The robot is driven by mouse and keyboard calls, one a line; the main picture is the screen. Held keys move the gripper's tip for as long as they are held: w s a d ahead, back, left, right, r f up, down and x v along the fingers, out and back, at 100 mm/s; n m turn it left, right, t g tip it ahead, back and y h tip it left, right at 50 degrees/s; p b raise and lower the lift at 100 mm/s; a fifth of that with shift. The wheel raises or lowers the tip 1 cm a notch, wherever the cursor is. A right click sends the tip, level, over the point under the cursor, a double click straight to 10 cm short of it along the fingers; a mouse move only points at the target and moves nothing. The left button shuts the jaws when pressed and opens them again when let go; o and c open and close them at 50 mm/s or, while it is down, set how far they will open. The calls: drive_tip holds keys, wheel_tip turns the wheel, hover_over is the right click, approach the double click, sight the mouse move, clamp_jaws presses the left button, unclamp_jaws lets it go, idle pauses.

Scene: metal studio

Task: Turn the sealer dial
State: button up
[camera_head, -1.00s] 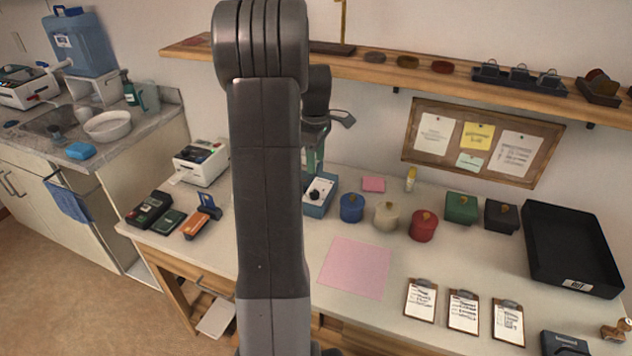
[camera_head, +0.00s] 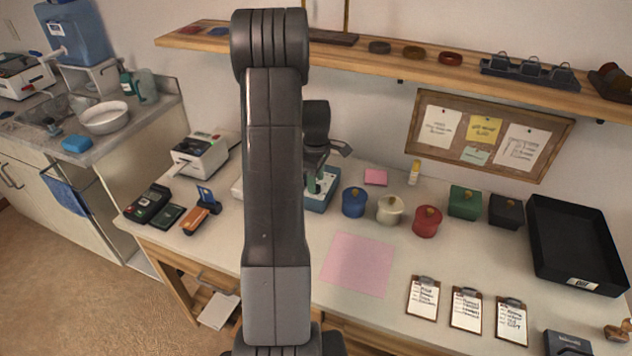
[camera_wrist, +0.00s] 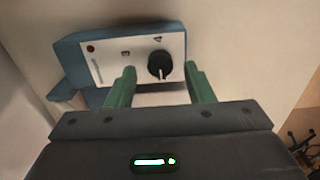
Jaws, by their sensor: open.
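The sealer (camera_wrist: 110,68) is a blue box with a white front panel, seen at the top of the wrist view. Its round black dial (camera_wrist: 160,65) has a white pointer mark that points down in the picture. My gripper (camera_wrist: 160,72) is open, with one green finger at each side of the dial in the picture. I cannot tell whether either finger touches it. In the head view the sealer (camera_head: 322,203) stands on the bench, partly hidden by my arm, and my gripper (camera_head: 316,178) is over it; the dial is hidden there.
A blue pot (camera_head: 354,203), a cream pot (camera_head: 390,210) and a red pot (camera_head: 427,222) stand to the right of the sealer. A pink sheet (camera_head: 357,264) lies in front. A white printer (camera_head: 200,157) stands to the left. A wooden shelf (camera_head: 400,62) runs above the bench.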

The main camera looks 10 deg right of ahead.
drive_tip(key=shift+f, duration=0.9)
drive_tip(key=shift+c, duration=0.5)
drive_tip(key=c, duration=0.9)
drive_tip(key=shift+m, duration=0.3)
drive_tip(key=m+b, duration=0.2)
drive_tip(key=m, duration=0.3)
drive_tip(key=m+b, duration=0.1)
drive_tip(key=m, duration=0.5)
drive_tip(key=shift+r, duration=0.1)
